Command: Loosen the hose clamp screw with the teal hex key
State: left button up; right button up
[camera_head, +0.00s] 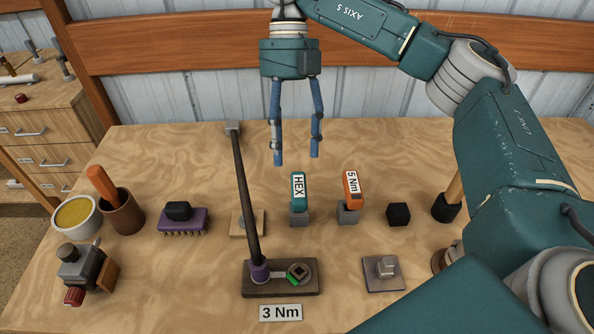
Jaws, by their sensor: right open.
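My right gripper (297,158) hangs open and empty above the table, fingers pointing down. A brown board (310,290) at the front holds a purple collar (259,271) around the foot of a long dark rod (246,190). A round grey fitting (300,271) with a green tab (293,281) sits beside it. I cannot tell which part is the hose clamp screw. My left gripper is not in view.
An orange 5 Nm tool (352,189) stands right of the hex key. A 3 Nm sign (280,313) lies at the front. A purple brush (182,219), brown cup (122,213) and black cube (398,214) stand around. The back left table is clear.

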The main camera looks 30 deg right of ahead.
aim_at(295, 182)
jog(key=x, duration=0.4)
jog(key=shift+s+d+f, duration=0.1)
jog(key=shift+s+f, duration=0.05)
jog(key=shift+s, duration=0.15)
jog(key=shift+s+f, duration=0.15)
jog(key=shift+f, duration=0.1)
jog(key=p+x, duration=0.1)
jog(key=x, duration=0.3)
jog(key=shift+s+f+p, duration=0.25)
jog(key=shift+s+p, duration=0.15)
jog(key=shift+s, duration=0.1)
jog(key=shift+f, duration=0.35)
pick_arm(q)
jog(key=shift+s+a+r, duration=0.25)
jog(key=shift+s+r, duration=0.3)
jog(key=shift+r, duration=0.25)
pick_arm(e)
jog(key=shift+a, duration=0.2)
jog(key=c, duration=1.4)
